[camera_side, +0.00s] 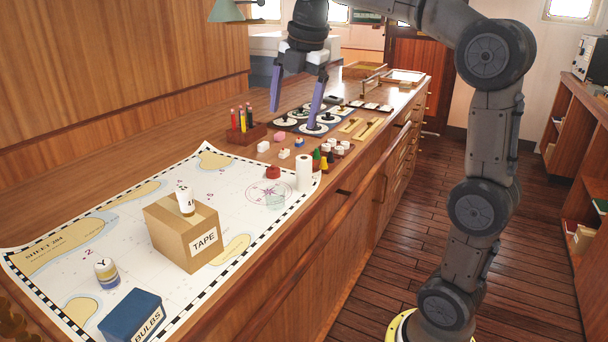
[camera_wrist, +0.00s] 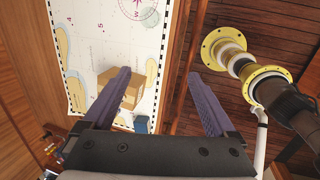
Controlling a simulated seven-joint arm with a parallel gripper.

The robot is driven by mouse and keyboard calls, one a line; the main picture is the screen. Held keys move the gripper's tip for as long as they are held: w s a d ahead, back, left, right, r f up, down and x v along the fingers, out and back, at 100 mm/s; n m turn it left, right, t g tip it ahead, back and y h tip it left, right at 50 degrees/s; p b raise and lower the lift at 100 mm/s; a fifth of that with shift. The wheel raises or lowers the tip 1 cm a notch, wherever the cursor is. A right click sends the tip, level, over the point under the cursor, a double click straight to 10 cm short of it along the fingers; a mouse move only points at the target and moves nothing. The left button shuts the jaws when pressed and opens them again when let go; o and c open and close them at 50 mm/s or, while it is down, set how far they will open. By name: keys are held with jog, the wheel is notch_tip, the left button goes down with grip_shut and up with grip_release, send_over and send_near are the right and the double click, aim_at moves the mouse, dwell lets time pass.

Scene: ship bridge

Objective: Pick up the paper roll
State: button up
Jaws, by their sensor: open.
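The paper roll (camera_side: 304,173) is a white upright cylinder at the right edge of the chart in the side view, near the counter's front edge. I cannot make it out in the wrist view. My gripper (camera_side: 294,115) is open and empty, above the counter and farther back than the roll, apart from it. Its two purple fingers also show in the wrist view (camera_wrist: 157,74), with nothing between them but the scene beyond.
A cardboard tape box (camera_side: 183,235) with a small white cylinder (camera_side: 185,200) on top stands on the chart (camera_side: 130,235). A blue bulbs box (camera_side: 130,315), striped jar (camera_side: 106,273) and red round object (camera_side: 273,172) are nearby. Small bottles (camera_side: 318,158) stand just behind the roll.

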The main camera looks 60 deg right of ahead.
jog(key=w+d+f+n, duration=0.1)
jog(key=w+d+f, duration=0.1)
jog(key=w+d, duration=0.35)
jog(key=m+g, duration=0.1)
jog(key=g, duration=0.2)
send_over(303, 158)
jog(key=shift+y, duration=0.4)
notch_tip(303, 158, down, 11)
jog(key=shift+w+a+f, duration=0.1)
jog(key=shift+m, duration=0.3)
notch_tip(303, 158, down, 8)
jog(key=shift+r, duration=0.25)
jog(key=shift+s+f, duration=0.2)
jog(key=shift+f, duration=2.7)
jog(key=shift+c, duration=0.2)
grip_shut()
